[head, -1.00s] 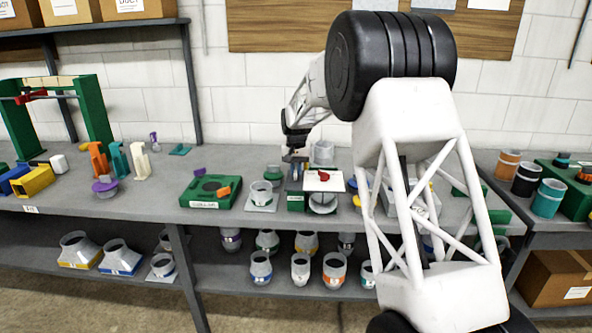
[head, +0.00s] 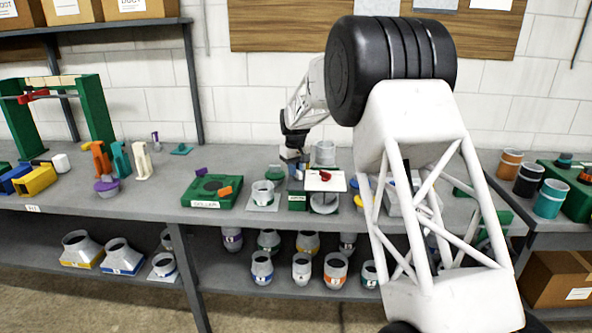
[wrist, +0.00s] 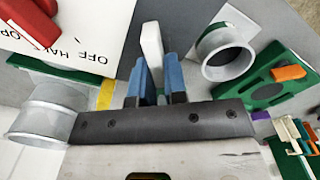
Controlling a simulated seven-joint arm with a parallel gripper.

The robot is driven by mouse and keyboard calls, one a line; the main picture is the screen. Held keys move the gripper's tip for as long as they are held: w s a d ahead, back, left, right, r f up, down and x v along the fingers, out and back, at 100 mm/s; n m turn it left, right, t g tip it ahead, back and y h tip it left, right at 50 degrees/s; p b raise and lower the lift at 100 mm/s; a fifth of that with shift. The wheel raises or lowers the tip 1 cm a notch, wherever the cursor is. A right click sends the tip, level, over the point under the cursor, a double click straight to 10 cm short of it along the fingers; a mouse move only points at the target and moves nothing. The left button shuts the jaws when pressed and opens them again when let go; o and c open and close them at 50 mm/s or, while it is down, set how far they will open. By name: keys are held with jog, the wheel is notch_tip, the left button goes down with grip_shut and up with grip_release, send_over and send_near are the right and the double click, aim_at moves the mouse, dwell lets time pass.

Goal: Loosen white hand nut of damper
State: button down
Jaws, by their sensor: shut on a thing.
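The damper shows in the head view as a round grey duct (head: 324,204) with a white plate (head: 325,181) and a red handle above it. In the wrist view the plate (wrist: 82,26) carries the words OFF and HALF, and the red handle (wrist: 27,22) lies at its corner. My gripper (wrist: 155,80) has its blue fingers on either side of the white hand nut (wrist: 152,45), shut on it. The nut looks like an upright white bar beside the plate. Its lower part is hidden between the fingers. In the head view my gripper (head: 297,170) is just left of the plate, and the nut cannot be made out.
A grey collar on a flat base (head: 263,194) and a green fixture with an orange lever (head: 212,189) stand left of the damper. A grey duct (wrist: 44,115) is close to my gripper in the wrist view. The bench front between the purple-topped part and green fixture is clear.

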aim_at(293, 180)
jog(key=n, duration=0.5)
jog(key=shift+s+a+n, duration=0.25)
jog(key=shift+s+n, duration=0.05)
jog(key=n, duration=0.5)
jog(key=shift+s+a, duration=0.1)
jog(key=shift+s, duration=0.25)
jog(key=shift+n, duration=0.3)
jog(key=c, duration=1.2)
grip_release()
jog(key=shift+o, duration=0.2)
jog(key=shift+r, duration=0.15)
notch_tip(293, 180, up, 8)
jog(key=shift+f, duration=0.25)
jog(key=shift+s+r, duration=0.1)
